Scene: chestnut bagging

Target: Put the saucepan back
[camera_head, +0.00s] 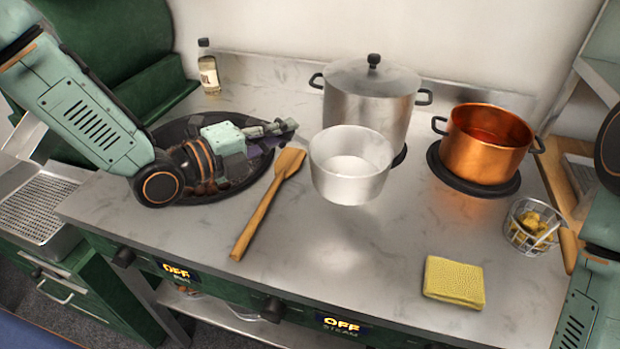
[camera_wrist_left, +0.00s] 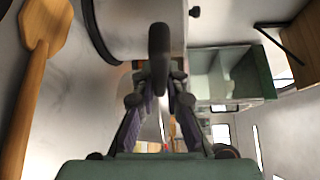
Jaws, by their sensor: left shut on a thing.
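The pale metal saucepan (camera_head: 350,178) is in the middle of the head view, in front of the lidded stockpot, and looks raised above the counter. My left gripper (camera_head: 284,128) reaches in from the left over the dark round pan. In the left wrist view, my left gripper (camera_wrist_left: 158,95) is shut on a dark handle (camera_wrist_left: 159,52), which I take as the saucepan's. Part of a pale round vessel (camera_wrist_left: 135,25) shows beyond it. The handle's joint with the saucepan is hidden in the head view. My right gripper is out of view.
A dark round pan (camera_head: 232,187) with chestnuts lies under my left arm. A wooden spatula (camera_head: 268,203), stockpot (camera_head: 366,100), copper pot (camera_head: 483,157), wire basket (camera_head: 520,240) and yellow cloth (camera_head: 453,281) stand around. A bottle (camera_head: 208,72) is at the back. The front middle counter is clear.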

